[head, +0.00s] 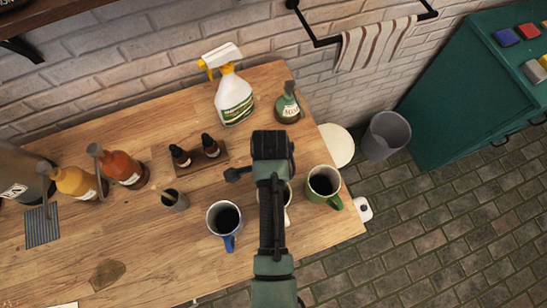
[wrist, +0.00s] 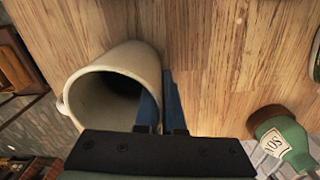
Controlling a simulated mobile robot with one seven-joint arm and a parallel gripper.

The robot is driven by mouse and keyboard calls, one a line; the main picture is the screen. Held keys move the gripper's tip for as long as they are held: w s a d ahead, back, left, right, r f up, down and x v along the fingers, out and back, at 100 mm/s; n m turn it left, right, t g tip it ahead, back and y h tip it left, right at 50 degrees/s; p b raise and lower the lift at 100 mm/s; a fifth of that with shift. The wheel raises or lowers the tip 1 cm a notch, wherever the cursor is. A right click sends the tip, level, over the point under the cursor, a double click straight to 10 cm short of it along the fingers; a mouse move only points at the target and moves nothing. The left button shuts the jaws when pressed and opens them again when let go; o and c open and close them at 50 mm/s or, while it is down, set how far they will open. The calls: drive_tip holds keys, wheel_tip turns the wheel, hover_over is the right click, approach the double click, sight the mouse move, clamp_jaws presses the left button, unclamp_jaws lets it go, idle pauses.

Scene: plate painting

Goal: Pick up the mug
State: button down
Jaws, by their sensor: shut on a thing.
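A cream mug (wrist: 130,58) fills the left middle of the wrist view, its dark opening facing the camera and its handle at the left edge. My gripper (wrist: 161,92) has its blue fingers at the mug's right wall, one inside the opening and one outside, shut on that wall. In the head view only a sliver of the cream mug (head: 288,205) shows, the rest hidden by my arm. A white mug with a blue handle (head: 225,218) stands left of it, and a green mug (head: 324,186) stands right of it. I cannot tell whether the cream mug touches the table.
The table's right edge is close to the green mug. A grey bin (head: 386,135) stands beyond.

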drive_tip(key=shift+r, duration=0.1)
drive_tip(key=shift+r+b, duration=0.45)
drive_tip(key=shift+r, duration=4.5)
